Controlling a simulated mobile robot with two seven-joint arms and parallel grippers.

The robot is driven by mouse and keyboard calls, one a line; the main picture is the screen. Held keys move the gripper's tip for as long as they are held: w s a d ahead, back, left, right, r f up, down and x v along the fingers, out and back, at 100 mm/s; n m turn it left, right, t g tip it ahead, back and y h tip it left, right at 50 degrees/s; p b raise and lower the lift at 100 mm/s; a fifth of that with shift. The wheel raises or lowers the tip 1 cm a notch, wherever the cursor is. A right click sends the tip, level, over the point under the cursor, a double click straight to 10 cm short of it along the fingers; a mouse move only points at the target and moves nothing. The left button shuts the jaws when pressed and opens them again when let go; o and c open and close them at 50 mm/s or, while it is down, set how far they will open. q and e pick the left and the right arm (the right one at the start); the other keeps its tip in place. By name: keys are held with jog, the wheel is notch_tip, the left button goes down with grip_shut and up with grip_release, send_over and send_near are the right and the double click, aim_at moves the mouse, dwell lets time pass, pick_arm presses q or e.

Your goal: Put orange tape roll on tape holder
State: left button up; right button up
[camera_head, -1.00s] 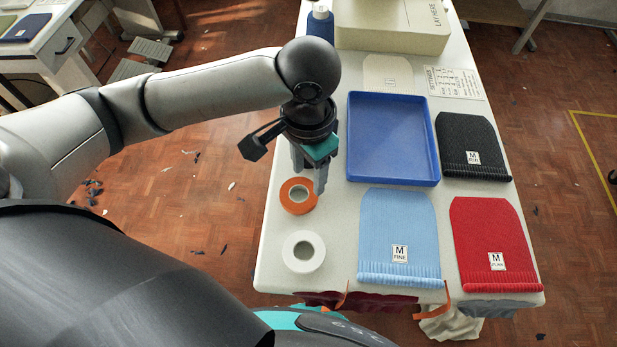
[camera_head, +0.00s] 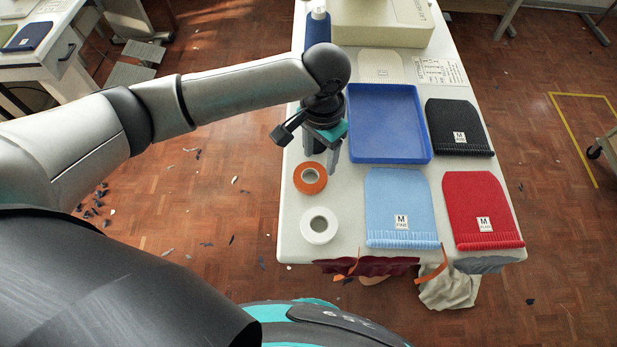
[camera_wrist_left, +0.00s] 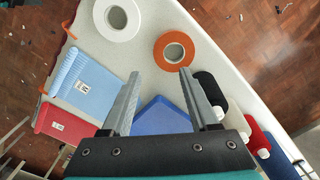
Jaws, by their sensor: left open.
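The orange tape roll (camera_head: 299,182) lies flat near the left edge of the table (camera_head: 345,185), just beyond a white tape roll (camera_head: 306,231). My left gripper (camera_head: 327,158) is open and empty, pointing down close to the far right side of the orange roll. In the left wrist view, the orange roll (camera_wrist_left: 194,43) shows beyond the open fingertips (camera_wrist_left: 159,74), nearer the right finger, with nothing between the fingers. The white roll (camera_wrist_left: 101,24) is to its left there. I cannot make out a tape holder. My right gripper is not in view.
A blue tray (camera_head: 388,125) lies right of the gripper. Light blue (camera_head: 398,195), red (camera_head: 478,200) and black (camera_head: 456,118) knitted pieces lie on the table. A cream box (camera_head: 380,25) and blue thread cone (camera_head: 318,33) stand at the far end. Several thread cones show in the left wrist view.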

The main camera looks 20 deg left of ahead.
pick_arm(q)
send_over(319, 183)
notch_tip(319, 183, down, 5)
jog(key=shift+s+r+b, duration=0.15)
jog(key=shift+r+b, duration=0.05)
jog(key=shift+b, duration=0.2)
jog(key=shift+f, duration=0.45)
jog(key=shift+f+b, duration=0.8)
jog(key=shift+f, duration=1.6)
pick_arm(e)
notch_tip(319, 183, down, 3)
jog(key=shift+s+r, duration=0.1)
pick_arm(q)
jog(key=shift+c, duration=0.3)
grip_shut()
